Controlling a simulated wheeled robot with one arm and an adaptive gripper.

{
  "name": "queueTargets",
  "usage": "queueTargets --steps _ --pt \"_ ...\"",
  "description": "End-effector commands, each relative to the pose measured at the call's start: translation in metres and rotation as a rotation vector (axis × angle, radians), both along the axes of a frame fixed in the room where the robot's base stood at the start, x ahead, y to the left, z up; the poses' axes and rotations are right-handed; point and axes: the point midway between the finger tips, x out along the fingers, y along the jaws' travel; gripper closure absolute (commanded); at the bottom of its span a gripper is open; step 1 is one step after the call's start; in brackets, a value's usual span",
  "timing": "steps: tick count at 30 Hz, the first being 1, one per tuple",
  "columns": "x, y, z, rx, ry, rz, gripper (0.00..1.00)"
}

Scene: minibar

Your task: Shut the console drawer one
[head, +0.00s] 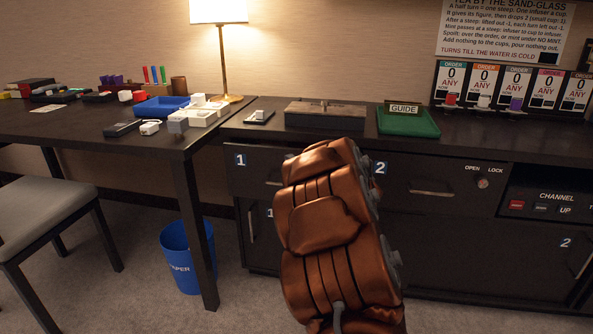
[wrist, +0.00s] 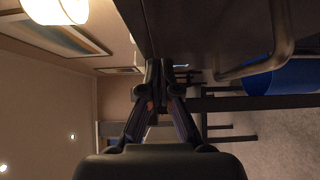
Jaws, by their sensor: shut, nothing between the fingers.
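Console drawer one (head: 256,172) is the dark upper-left front marked "1". Its right part is hidden behind my copper-coloured arm, and a bit of its handle shows beside the arm. I cannot tell whether its front stands out from the console (head: 400,147). My gripper is hidden behind the arm in the head view. In the wrist view my gripper (wrist: 158,82) is shut and empty, beside a dark panel (wrist: 195,28) with a curved metal handle (wrist: 262,62). I cannot tell whether the fingertips touch the panel.
Drawer two (head: 425,185) is right of my arm, and a door marked "1" is below drawer one. A desk (head: 110,138) with a blue paper bin (head: 187,262) below it and a chair (head: 45,205) stand left. Carpet shows between the desk leg and the console.

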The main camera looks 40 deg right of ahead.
Motion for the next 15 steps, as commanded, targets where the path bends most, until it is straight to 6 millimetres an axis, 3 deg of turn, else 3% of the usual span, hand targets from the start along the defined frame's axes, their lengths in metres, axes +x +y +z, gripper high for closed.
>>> queueTargets --steps 6,15 --pt "0.011 -0.016 0.0 -0.002 -0.001 -0.001 1.0" --pt "0.015 -0.024 0.001 -0.001 -0.001 -0.001 1.0"
